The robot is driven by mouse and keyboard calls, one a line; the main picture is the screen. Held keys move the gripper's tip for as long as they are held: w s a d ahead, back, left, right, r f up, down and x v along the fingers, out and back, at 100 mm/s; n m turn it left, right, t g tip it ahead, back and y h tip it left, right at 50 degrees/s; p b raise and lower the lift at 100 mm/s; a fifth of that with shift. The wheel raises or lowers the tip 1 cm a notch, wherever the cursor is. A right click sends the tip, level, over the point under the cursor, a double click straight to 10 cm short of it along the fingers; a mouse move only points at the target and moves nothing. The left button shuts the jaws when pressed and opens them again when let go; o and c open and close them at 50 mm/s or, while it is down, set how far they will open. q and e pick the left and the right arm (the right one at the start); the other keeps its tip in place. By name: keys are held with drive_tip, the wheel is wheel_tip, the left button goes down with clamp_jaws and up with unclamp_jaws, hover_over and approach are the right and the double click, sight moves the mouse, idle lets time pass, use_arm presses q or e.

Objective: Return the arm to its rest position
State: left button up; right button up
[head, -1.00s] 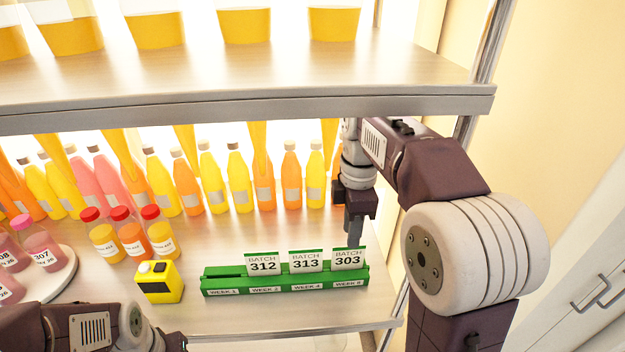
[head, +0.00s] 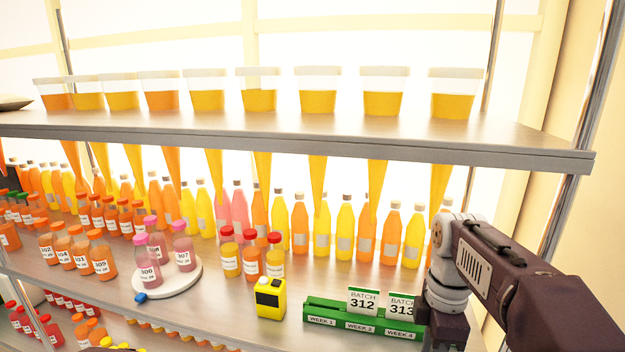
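My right arm comes in from the lower right of the head view, in front of the right end of the green card rack (head: 345,328). Its gripper fingers are cut off by the bottom edge. The rack holds white batch cards, with 312 (head: 363,301) and 313 (head: 401,305) readable. The rack's right part is hidden behind my arm.
A yellow device (head: 270,298) stands left of the rack. A round white stand (head: 185,278) carries pink bottles, with a blue item (head: 141,297) by its edge. Juice bottles line the shelf. The upper shelf (head: 300,140) with juice tubs overhangs them.

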drive_tip(key=s+a+f+m+t+b, duration=0.1)
drive_tip(key=s+f+m+b, duration=0.1)
drive_tip(key=f+m, duration=0.6)
drive_tip(key=s+a+f+m+b, duration=0.2)
drive_tip(key=f+m, duration=0.6)
drive_tip(key=f, duration=0.8)
drive_tip(key=s+b, duration=0.1)
drive_tip(key=s, duration=0.1)
drive_tip(key=shift+s+t, duration=0.3)
drive_tip(key=shift+t, duration=0.1)
